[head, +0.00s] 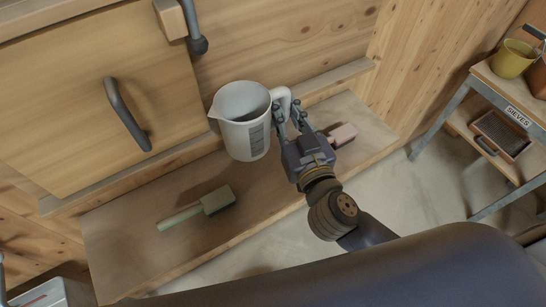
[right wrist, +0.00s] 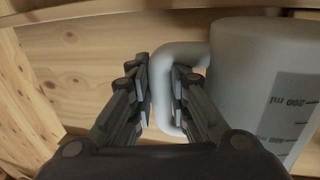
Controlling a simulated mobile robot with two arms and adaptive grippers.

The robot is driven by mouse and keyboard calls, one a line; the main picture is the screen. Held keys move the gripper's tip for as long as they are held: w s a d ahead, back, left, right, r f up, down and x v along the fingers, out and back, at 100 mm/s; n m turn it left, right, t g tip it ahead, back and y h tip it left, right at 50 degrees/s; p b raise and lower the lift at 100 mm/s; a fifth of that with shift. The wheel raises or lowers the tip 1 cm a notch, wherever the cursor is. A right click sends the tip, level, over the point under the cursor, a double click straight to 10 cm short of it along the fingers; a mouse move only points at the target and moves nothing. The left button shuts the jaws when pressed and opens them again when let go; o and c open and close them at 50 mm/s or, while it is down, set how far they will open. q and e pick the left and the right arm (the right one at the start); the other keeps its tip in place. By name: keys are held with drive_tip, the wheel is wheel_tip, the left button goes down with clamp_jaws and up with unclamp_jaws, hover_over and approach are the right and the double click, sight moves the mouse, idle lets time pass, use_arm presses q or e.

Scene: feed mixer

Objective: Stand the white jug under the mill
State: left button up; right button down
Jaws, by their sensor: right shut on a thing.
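The white jug (head: 243,121) is upright in the head view, above the wooden shelf in front of the mill's wooden front (head: 80,90). My right gripper (head: 289,120) is shut on the jug's handle, at the jug's right side. In the right wrist view the fingers (right wrist: 160,95) sit on either side of the handle, and the jug's body (right wrist: 255,80) with its volume marks is at the right. I cannot tell from the head view whether the jug's base touches the shelf. My left gripper does not show.
A pinkish block (head: 343,134) lies behind my right gripper. A grey handle (head: 127,114) sticks out from the wooden front.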

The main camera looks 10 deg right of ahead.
wheel_tip(320, 180, down, 12)
drive_tip(key=b, duration=0.4)
drive_tip(key=shift+s+r, duration=0.1)
drive_tip(key=shift+r, duration=0.1)
wheel_tip(320, 180, down, 4)
drive_tip(key=shift+r+b, duration=0.15)
drive_tip(key=shift+b, duration=1.1)
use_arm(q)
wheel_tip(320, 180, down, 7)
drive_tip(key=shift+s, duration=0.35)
use_arm(e)
drive_tip(key=c, duration=1.8)
unclamp_jaws()
drive_tip(key=shift+f, duration=0.2)
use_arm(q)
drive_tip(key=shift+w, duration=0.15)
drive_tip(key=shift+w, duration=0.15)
